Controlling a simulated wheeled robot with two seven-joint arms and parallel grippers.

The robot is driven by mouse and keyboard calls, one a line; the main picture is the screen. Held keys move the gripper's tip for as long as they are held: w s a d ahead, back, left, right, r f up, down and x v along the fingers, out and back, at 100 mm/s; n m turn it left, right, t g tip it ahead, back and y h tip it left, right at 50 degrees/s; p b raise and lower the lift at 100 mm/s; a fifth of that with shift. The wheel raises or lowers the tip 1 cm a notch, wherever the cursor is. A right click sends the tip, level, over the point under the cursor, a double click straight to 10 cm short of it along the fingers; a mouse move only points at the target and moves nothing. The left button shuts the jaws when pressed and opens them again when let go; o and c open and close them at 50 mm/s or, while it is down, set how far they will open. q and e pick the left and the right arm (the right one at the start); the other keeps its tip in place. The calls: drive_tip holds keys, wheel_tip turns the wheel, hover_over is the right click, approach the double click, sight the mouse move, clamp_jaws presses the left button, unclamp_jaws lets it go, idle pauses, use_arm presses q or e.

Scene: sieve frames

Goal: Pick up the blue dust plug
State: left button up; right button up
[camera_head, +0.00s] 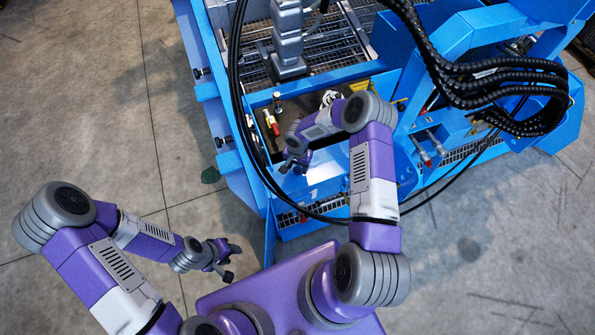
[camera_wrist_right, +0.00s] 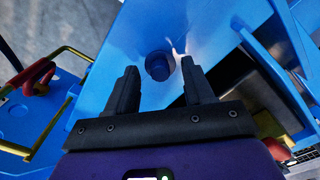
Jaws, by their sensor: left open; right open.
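The blue dust plug (camera_wrist_right: 158,66) shows in the right wrist view as a small dark blue round piece on a flat, lighter blue panel (camera_wrist_right: 118,62). My right gripper (camera_wrist_right: 158,84) is open, and its two black fingers stand either side of the plug in the picture. I cannot tell how far their tips are from it. In the head view my right gripper (camera_head: 294,163) is over the near side of the blue machine (camera_head: 235,170), and I cannot make out the plug there. My left gripper (camera_head: 228,260) is open and empty above the floor, away from the machine.
Black cables (camera_head: 252,165) hang down past my right gripper, and thick black hoses (camera_head: 490,95) cross the upper right. A yellow wire guard (camera_wrist_right: 68,50) and a red part (camera_wrist_right: 35,75) are left in the wrist view. The grey floor (camera_head: 110,110) at left is clear.

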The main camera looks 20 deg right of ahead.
drive_tip(key=shift+c, duration=0.4)
clamp_jaws()
